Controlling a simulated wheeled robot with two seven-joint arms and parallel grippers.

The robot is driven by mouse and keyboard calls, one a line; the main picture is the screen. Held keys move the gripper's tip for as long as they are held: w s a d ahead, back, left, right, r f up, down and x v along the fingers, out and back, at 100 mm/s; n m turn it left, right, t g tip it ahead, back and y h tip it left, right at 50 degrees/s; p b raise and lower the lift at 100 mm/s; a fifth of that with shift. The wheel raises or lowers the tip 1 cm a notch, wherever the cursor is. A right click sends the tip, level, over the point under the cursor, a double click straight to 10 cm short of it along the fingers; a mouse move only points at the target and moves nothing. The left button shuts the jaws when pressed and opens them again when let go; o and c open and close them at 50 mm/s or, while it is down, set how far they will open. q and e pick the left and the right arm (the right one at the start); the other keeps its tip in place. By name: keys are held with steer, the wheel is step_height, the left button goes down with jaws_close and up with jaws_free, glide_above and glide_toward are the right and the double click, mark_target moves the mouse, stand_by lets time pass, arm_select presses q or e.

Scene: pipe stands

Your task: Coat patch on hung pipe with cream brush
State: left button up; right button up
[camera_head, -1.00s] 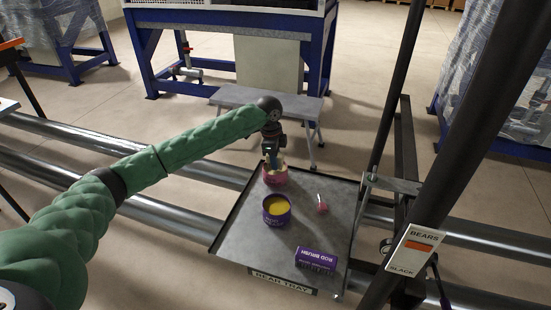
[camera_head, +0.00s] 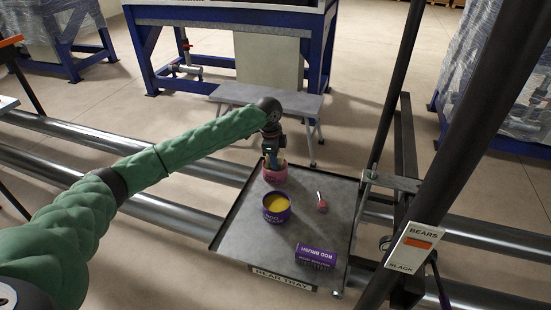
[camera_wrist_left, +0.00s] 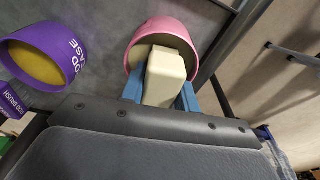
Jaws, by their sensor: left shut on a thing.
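My left gripper (camera_head: 272,158) is at the pink pot (camera_head: 275,177), which stands at the back of the tray (camera_head: 237,217). In the left wrist view its blue fingers (camera_wrist_left: 161,88) are shut on a cream block (camera_wrist_left: 167,75), which looks like the cream brush's handle. The block's far end is at the mouth of the pink pot (camera_wrist_left: 172,27); the bristles are hidden. My right gripper is not in view. I cannot pick out the patch, nor tell which pipe is the hung one.
A purple tub (camera_head: 277,216) of yellow paste stands in front of the pot. A small pink-tipped brush (camera_head: 322,203) and a purple rod brush block (camera_head: 316,257) lie to its right. A dark post (camera_head: 468,130) with a "BEARS SLACK" sign (camera_head: 410,249) rises at right.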

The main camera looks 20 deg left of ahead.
arm_select(q)
steer(key=shift+f, duration=0.15)
steer(key=o, duration=1)
steer(key=c, duration=0.4)
steer(key=shift+r+p, duration=0.75)
steer(key=shift+p, duration=0.15)
steer(key=shift+c, duration=0.3)
